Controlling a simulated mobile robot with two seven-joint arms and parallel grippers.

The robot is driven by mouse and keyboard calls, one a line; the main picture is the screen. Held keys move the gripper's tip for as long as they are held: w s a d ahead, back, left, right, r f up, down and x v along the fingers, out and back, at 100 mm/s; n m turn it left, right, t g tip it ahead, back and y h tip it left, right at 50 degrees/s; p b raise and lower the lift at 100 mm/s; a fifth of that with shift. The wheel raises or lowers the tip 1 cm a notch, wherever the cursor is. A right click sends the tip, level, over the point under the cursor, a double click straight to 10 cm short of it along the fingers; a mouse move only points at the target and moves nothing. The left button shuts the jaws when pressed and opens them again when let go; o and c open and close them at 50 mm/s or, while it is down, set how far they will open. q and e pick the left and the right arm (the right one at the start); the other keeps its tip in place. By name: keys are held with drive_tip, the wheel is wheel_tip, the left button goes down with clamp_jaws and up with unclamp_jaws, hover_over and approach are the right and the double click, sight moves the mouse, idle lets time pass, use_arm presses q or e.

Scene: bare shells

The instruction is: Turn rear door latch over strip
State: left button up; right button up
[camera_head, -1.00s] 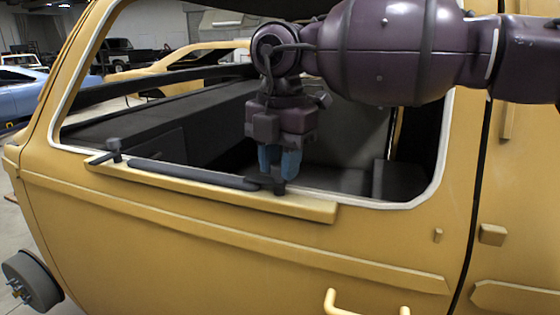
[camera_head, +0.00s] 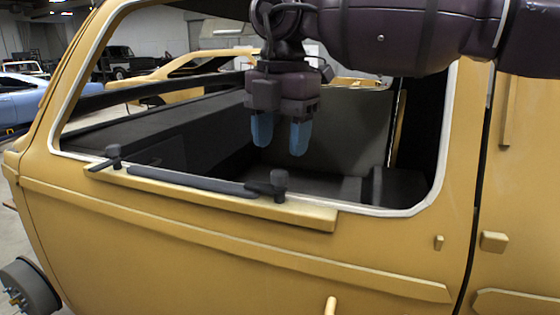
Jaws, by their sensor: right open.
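A dark grey strip (camera_head: 190,181) lies along the yellow ledge (camera_head: 305,215) under the window opening. A dark latch with an upright knob (camera_head: 279,184) stands at the strip's right end. Its short arm points left and appears to lie over the strip's end. A second dark latch (camera_head: 113,153) stands at the left end, its arm pointing down-left, away from the strip. I cannot tell which latch the task calls rear. My right gripper (camera_head: 280,135) is open and empty above the right latch, its blue fingers pointing down and clear of the knob. My left gripper is not in view.
The yellow door shell (camera_head: 200,255) fills the foreground, with a pale trim (camera_head: 440,165) around the window opening. A yellow handle (camera_head: 330,306) shows at the bottom edge. The window opening behind my gripper is clear. Other vehicles stand far back at the left.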

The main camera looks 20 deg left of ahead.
sight(281, 173)
drive_tip(key=shift+d+r, duration=0.1)
drive_tip(key=shift+r, duration=2.65)
